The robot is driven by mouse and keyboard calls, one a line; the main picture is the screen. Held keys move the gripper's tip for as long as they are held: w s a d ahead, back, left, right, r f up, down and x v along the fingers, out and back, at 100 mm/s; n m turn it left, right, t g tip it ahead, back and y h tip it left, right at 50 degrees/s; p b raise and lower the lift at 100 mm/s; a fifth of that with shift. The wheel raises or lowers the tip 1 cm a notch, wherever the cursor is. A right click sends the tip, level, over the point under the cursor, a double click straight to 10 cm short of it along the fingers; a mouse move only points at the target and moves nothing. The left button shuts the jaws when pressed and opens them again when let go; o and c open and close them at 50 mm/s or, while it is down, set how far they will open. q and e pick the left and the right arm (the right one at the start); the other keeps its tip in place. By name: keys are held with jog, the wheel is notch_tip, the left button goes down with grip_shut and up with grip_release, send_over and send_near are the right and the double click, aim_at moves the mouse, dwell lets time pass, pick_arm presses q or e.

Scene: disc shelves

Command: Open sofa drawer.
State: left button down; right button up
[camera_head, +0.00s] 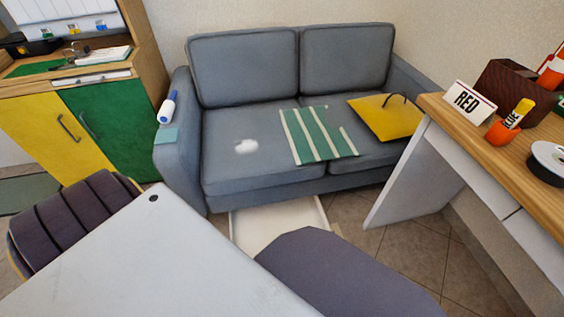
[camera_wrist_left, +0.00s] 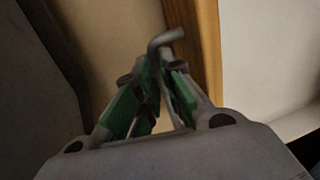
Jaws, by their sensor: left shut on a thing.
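The grey sofa (camera_head: 250,178) stands against the back wall. The sofa drawer (camera_head: 275,220) sticks out below its front edge as a shallow white tray; its near part is hidden behind a dark chair and a pale tabletop. In the left wrist view, my left gripper (camera_wrist_left: 158,85), with green finger pads, is shut on a grey bent handle (camera_wrist_left: 166,38). A wooden edge of the drawer (camera_wrist_left: 207,50) and a white surface show beside it. My left gripper does not show in the head view. My right gripper is in neither view.
A pale tabletop (camera_head: 150,265) and dark chairs (camera_head: 340,270) (camera_head: 75,220) fill the front. A wood-topped desk (camera_head: 490,150) stands at the right, and a cabinet with yellow and green doors (camera_head: 110,125) at the left. Bare tiled floor (camera_head: 420,255) shows between chair and desk.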

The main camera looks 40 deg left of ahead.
pick_arm(q)
jog(key=c, duration=1.5)
grip_release()
jog(key=shift+r, duration=0.15)
jog(key=shift+s+d+r, duration=0.25)
jog(key=shift+r, duration=1.65)
jog(key=shift+s+d+r, duration=0.2)
jog(key=shift+d+r, duration=0.1)
jog(key=shift+r, duration=1.6)
jog(key=shift+s+d+r, duration=0.25)
jog(key=shift+r, duration=1.65)
jog(key=shift+f, duration=0.2)
jog(key=shift+w+a+f, duration=0.15)
jog(key=shift+f, duration=0.95)
jog(key=shift+w+a+f, duration=0.15)
jog(key=shift+a+f, duration=0.05)
jog(key=shift+f, duration=0.85)
jog(key=shift+w+a+f, duration=0.15)
jog(key=shift+f, duration=0.95)
jog(key=shift+r, duration=0.2)
